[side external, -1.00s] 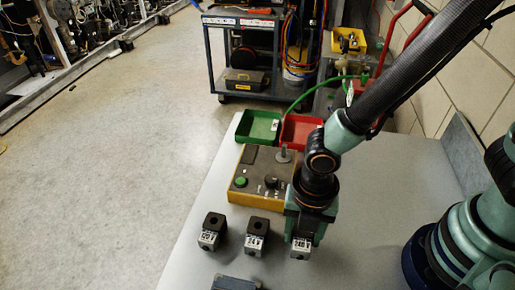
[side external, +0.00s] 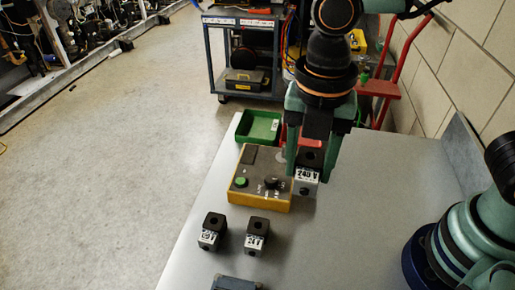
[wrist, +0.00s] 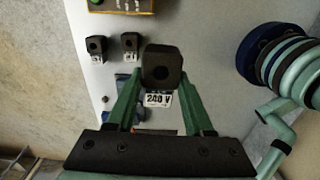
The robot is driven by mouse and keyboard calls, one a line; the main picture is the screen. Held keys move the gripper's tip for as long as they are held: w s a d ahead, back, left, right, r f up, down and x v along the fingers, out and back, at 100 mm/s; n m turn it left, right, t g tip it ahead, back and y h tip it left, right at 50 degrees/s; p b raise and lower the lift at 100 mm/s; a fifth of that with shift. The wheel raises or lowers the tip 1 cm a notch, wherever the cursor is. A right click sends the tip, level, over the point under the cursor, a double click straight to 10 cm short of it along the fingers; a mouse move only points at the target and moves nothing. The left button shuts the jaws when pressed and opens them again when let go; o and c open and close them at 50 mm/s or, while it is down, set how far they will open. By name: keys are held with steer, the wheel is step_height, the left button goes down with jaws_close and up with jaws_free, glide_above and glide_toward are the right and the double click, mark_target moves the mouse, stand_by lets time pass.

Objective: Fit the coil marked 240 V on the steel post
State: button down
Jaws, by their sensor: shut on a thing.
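My gripper (side external: 309,172) is shut on the coil marked 240 V (side external: 308,158), a dark block with a hole in its top and a white label. The coil is upright and raised above the bench, by the right side of the yellow-edged control box (side external: 262,200). In the wrist view the 240 V coil (wrist: 161,62) sits between the green fingers, label towards the wrist. The steel post on the box is mostly hidden behind my left finger in the side view. I cannot see it in the wrist view.
Two other coils stand on the bench: a left one (side external: 213,227) with a hard-to-read label and one marked 24 V (side external: 257,232). A green tray (side external: 259,127) and a partly hidden red tray lie behind the box. The bench's right side (side external: 385,190) is clear.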

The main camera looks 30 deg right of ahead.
steer(key=w+d+f+m, duration=0.2)
steer(key=w+d+m, duration=0.1)
steer(key=w, duration=0.6)
steer(key=m, duration=0.2)
glide_above(280, 160)
steer(key=shift+f, duration=3.9)
steer(key=shift+f, duration=0.85)
steer(key=shift+f, duration=1.2)
steer(key=shift+f, duration=0.4)
steer(key=shift+c, duration=1)
jaws_free()
steer(key=shift+o, duration=0.3)
